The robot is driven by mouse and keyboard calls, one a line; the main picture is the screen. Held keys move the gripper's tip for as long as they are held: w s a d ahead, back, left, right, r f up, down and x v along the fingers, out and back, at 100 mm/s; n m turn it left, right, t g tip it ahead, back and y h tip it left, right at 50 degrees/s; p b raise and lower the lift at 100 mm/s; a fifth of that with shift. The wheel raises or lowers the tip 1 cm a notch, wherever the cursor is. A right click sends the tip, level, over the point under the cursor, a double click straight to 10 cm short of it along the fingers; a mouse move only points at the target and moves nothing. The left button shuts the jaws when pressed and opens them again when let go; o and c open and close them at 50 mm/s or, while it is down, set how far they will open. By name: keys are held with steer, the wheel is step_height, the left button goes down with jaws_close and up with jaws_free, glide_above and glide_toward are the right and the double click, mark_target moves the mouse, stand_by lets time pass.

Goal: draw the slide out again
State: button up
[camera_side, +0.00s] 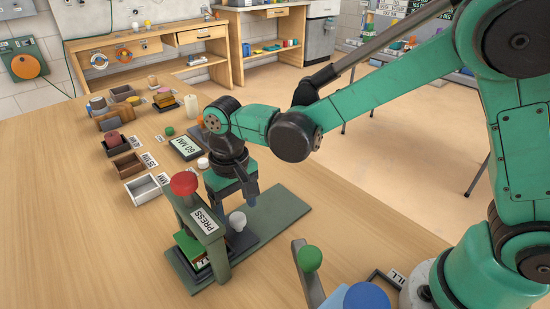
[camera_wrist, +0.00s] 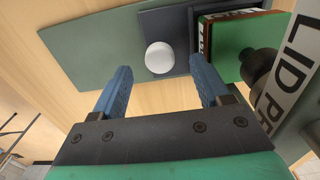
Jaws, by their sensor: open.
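The lid press (camera_side: 207,222) is a grey-green arch with a red knob (camera_side: 184,183) on top, standing on a grey-green base plate (camera_side: 285,212). A dark slide (camera_side: 247,240) lies on the base plate and runs under the arch. Its white round knob (camera_side: 237,220) stands at the near end in the wrist view (camera_wrist: 159,57). A green-lidded piece (camera_wrist: 238,42) sits at the slide's inner end by the press; the arch partly hides it in the side view (camera_side: 188,246). My gripper (camera_wrist: 160,76) is open and empty, its blue fingers either side of the knob's line, apparently not touching it.
A green-knobbed lever (camera_side: 309,259) and a blue round top (camera_side: 366,298) stand at the front. Small trays (camera_side: 143,189), a "60 MM" display (camera_side: 186,147) and loose parts lie behind the press. The table left of the press is clear.

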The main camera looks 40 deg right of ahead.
steer(key=shift+f, duration=1.1)
jaws_close()
stand_by(0.6)
